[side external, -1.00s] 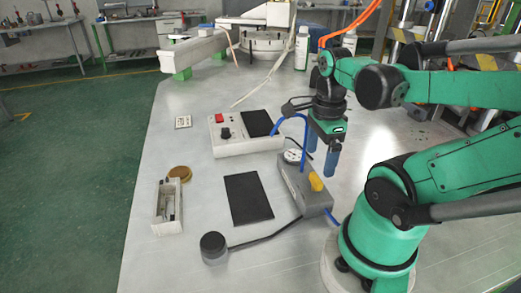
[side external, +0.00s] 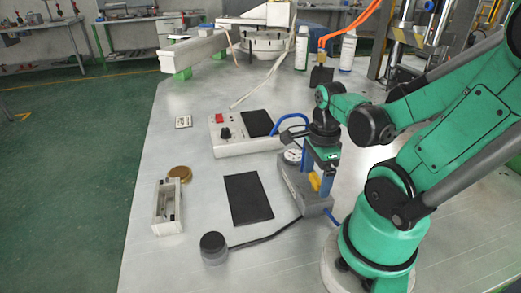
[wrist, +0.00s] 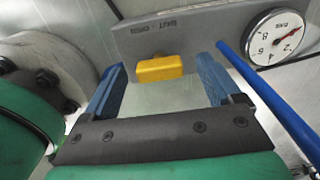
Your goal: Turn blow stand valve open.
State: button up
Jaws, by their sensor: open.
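The blow stand (side external: 309,198) is a grey block on the table, in the middle right of the side view. Its yellow valve handle (side external: 315,182) sticks out from the face; in the wrist view the handle (wrist: 159,68) lies horizontally on the grey block (wrist: 215,30). My gripper (side external: 319,175) points down at the stand with its blue fingers open. In the wrist view the fingers (wrist: 160,88) stand to the left and right of the handle, with a gap on both sides. A round pressure gauge (wrist: 277,38) sits right of the handle.
A blue hose (wrist: 262,95) runs close past the right finger. A white control box (side external: 228,140), a black mat (side external: 248,199) and a dark round pedal-like piece (side external: 213,247) on a cable lie left of the stand. The table's front left is mostly clear.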

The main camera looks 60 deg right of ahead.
grip_shut()
jog(key=shift+n, duration=0.3)
jog(key=n, duration=0.3)
jog(key=shift+n, duration=0.3)
jog(key=n, duration=0.4)
jog(key=shift+n, duration=0.3)
jog(key=n, duration=0.9)
